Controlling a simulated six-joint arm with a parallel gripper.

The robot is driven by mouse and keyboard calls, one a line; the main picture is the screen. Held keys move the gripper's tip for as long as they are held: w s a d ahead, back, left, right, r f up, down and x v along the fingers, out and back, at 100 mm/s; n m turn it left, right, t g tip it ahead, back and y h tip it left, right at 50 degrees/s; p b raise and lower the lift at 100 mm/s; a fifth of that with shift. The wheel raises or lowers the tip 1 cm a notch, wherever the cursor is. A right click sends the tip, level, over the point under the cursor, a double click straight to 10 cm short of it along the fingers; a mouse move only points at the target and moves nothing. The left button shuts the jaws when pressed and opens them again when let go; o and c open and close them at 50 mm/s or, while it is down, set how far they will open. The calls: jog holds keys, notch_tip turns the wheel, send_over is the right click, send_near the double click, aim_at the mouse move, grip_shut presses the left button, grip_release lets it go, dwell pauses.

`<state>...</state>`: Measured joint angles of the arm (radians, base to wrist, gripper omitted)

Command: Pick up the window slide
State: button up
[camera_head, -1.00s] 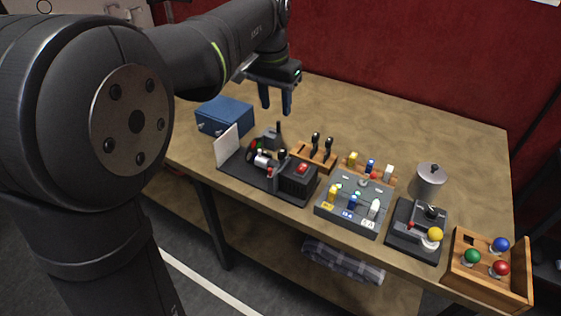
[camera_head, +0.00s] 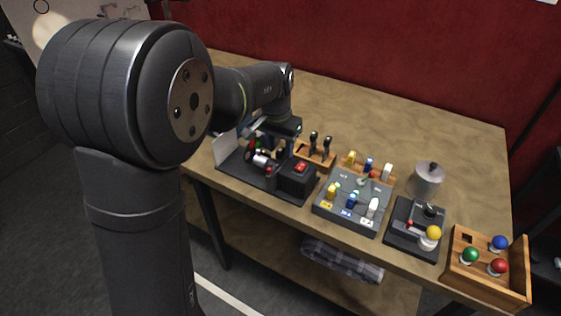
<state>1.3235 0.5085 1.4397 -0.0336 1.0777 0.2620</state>
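A black device base (camera_head: 232,166) stands at the left of the table, with a pale upright panel (camera_head: 225,147), a silver-white cylinder (camera_head: 261,160) and a dark block with a red button (camera_head: 300,168). I cannot tell which part, if any, is the window slide. My gripper (camera_head: 275,145) is low over the back of this device, pointing down. Its dark fingers blend with the dark parts behind them, so their opening and any contact are unclear.
A wooden rack with two black-handled pieces (camera_head: 315,153) stands just right of my gripper. Further right are a grey panel with coloured pegs (camera_head: 340,213), a black joystick unit (camera_head: 403,238), a metal canister (camera_head: 426,181) and a wooden box with coloured balls (camera_head: 462,283). The table's back is clear.

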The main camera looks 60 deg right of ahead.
notch_tip(320, 180, down, 2)
jog(key=shift+d+f, duration=0.1)
jog(key=shift+d, duration=0.05)
grip_shut()
notch_tip(320, 180, up, 10)
jog(key=shift+r, duration=0.1)
dwell(0.5)
